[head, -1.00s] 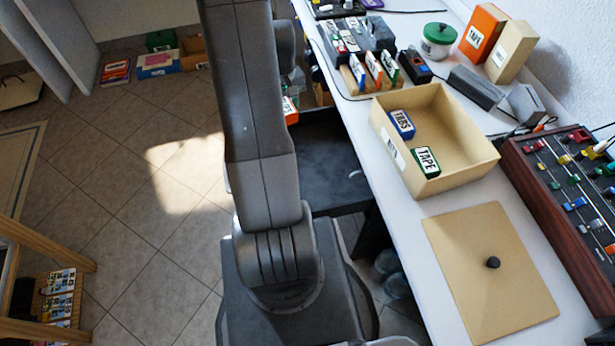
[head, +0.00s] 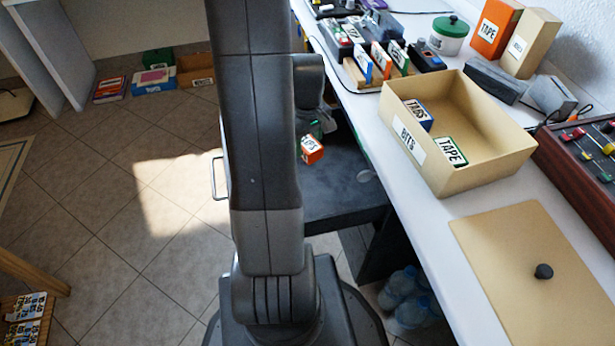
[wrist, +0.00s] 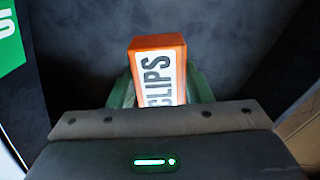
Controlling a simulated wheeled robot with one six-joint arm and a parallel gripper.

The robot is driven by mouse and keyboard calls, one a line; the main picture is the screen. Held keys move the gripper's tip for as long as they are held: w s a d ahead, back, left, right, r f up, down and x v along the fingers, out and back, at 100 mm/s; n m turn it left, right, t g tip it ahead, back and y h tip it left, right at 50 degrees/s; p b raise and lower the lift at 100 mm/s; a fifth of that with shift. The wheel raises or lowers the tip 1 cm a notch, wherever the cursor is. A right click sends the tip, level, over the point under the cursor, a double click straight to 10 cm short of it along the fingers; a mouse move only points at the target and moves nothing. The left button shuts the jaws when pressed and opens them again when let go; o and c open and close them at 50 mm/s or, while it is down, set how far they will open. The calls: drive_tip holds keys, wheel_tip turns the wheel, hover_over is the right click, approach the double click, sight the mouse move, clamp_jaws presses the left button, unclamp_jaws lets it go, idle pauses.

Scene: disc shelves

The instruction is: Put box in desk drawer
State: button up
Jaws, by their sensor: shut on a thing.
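The orange box (head: 312,150) with a white label is in my gripper, partly hidden by my arm in the head view. In the wrist view the box (wrist: 158,68) reads "CLIPS" and sits between the green fingers of my gripper (wrist: 160,92), which is shut on it. The desk drawer (head: 345,190) is pulled out below the desk top, dark inside, with its handle (head: 216,175) showing left of my arm. The box appears over the drawer's far part; its height above the drawer floor cannot be told. A dark surface fills the wrist view behind the box.
On the white desk stand an open tan bin (head: 470,175) holding blue and green boxes, and a tan lid (head: 525,275). Water bottles (head: 410,295) stand under the desk. A green lettered thing (wrist: 8,40) lies at the wrist view's left edge. Floor left of the drawer is clear.

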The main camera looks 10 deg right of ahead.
sight(308, 175)
wheel_tip(308, 175, down, 9)
drive_tip(key=b, duration=0.2)
drive_tip(key=shift+f+b, duration=0.15)
drive_tip(key=shift+b, duration=0.15)
drive_tip(key=shift+f, duration=0.15)
drive_tip(key=o, duration=1)
wheel_tip(308, 175, up, 12)
drive_tip(key=p, duration=0.3)
drive_tip(key=shift+r+p, duration=0.2)
drive_tip(key=shift+p, duration=0.15)
